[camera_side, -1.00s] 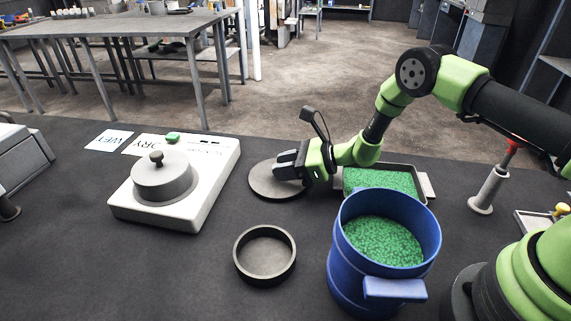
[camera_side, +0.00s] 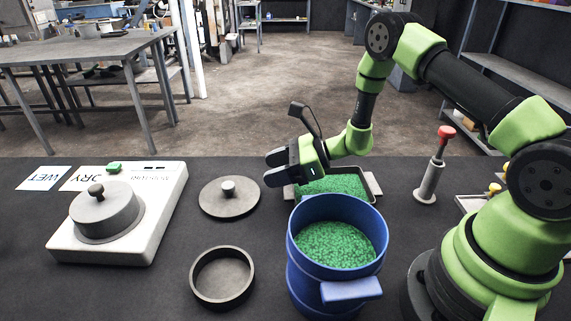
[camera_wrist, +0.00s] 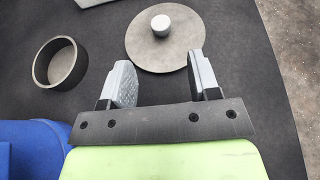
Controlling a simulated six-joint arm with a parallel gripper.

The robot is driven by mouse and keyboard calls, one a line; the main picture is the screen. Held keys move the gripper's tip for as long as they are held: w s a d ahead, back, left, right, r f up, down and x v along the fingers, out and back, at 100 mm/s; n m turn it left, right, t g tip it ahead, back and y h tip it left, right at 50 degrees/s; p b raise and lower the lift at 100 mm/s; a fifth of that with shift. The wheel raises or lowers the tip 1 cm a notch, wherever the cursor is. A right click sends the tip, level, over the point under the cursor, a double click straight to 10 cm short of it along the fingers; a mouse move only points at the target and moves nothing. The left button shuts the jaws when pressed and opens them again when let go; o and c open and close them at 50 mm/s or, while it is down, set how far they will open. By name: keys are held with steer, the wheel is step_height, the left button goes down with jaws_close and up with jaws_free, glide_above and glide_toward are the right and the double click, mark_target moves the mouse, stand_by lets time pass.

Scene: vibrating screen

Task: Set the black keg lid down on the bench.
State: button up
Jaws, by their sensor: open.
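The keg lid is a flat dark grey disc (camera_side: 229,200) with a small knob on top. It lies flat on the black bench (camera_side: 130,290) between the white device and the keg. In the wrist view the lid (camera_wrist: 150,52) is ahead of the fingers, with its pale knob in line with the gap. My gripper (camera_side: 272,170) is open and empty, to the right of the lid and apart from its knob. The blue keg (camera_side: 296,265) stands open at the front, full of green pellets (camera_side: 335,241).
A white device (camera_side: 160,215) with a knobbed grey pot (camera_side: 105,215) stands left. An empty dark ring-shaped dish (camera_side: 222,300) lies left of the keg. A tray of green pellets (camera_side: 330,186) sits behind the keg, below my gripper. A red-topped post (camera_side: 432,178) stands right.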

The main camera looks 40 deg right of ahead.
steer(key=shift+v, duration=1.25)
steer(key=s+a+r+n+g, duration=0.3)
steer(key=s+a+r+n, duration=0.15)
steer(key=r+n, duration=0.35)
steer(key=s+a+r+n+g, duration=0.3)
steer(key=s+r+n, duration=0.2)
steer(key=r, duration=0.4)
steer(key=s+d+r+n+t+h, duration=0.2)
steer(key=s+r+n+h, duration=0.1)
steer(key=s+n, duration=0.2)
steer(key=s+d+r+n+t+h, duration=0.1)
steer(key=s+d+r+n+h, duration=0.2)
steer(key=s, duration=0.5)
steer(key=shift+r+n+t+h, duration=0.45)
steer(key=shift+n+h, duration=0.25)
steer(key=shift+n, duration=0.3)
